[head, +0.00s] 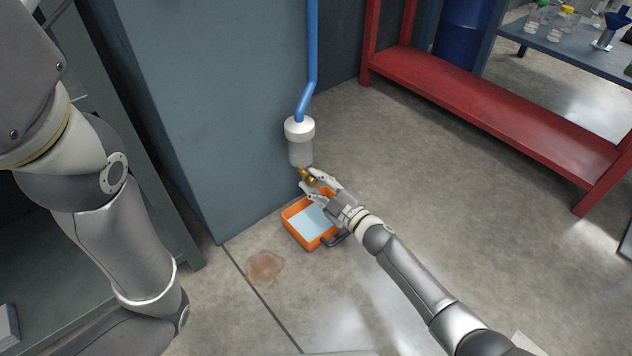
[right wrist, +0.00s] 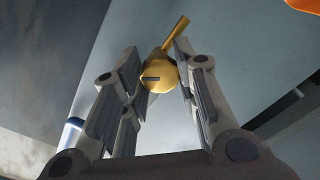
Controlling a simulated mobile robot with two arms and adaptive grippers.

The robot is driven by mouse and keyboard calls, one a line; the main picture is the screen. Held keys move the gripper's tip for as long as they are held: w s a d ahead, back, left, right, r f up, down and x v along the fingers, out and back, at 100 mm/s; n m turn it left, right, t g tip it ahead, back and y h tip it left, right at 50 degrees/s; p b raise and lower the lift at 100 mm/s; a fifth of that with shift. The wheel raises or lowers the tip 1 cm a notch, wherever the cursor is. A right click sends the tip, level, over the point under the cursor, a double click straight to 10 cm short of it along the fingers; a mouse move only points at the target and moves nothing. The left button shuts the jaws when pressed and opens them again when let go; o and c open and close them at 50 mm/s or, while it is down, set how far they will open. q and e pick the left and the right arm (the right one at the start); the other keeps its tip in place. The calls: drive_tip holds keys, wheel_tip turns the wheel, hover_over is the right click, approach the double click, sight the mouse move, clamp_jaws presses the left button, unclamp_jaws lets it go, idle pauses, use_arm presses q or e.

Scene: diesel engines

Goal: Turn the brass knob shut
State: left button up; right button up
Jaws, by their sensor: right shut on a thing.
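The brass knob (head: 309,178) sits at the bottom of a clear filter bowl with a white cap (head: 299,129), below a blue pipe (head: 312,50). In the right wrist view the knob (right wrist: 158,74) is a round brass body with a bar pointing up and right, between the fingers. My right gripper (head: 313,183) is shut on the knob and partly hides it in the head view; its fingers also show in the right wrist view (right wrist: 160,80). My left arm shows at the left of the head view, but its gripper is out of view.
An orange tray (head: 292,228) with pale liquid stands on the floor below the knob. A brown stain (head: 265,267) lies beside it. A grey-blue cabinet (head: 200,110) stands close at the left. A red bench (head: 490,110) is at the right, with clear floor between.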

drive_tip(key=n, duration=0.5)
drive_tip(key=shift+s+n, duration=0.1)
drive_tip(key=shift+n, duration=0.2)
drive_tip(key=n+b, duration=0.1)
drive_tip(key=n, duration=0.4)
drive_tip(key=shift+a+f+n+b, duration=0.1)
drive_tip(key=shift+n+b, duration=0.2)
drive_tip(key=shift+b, duration=0.1)
drive_tip(key=o, duration=1.1)
drive_tip(key=shift+c, duration=0.2)
drive_tip(key=v, duration=1.2)
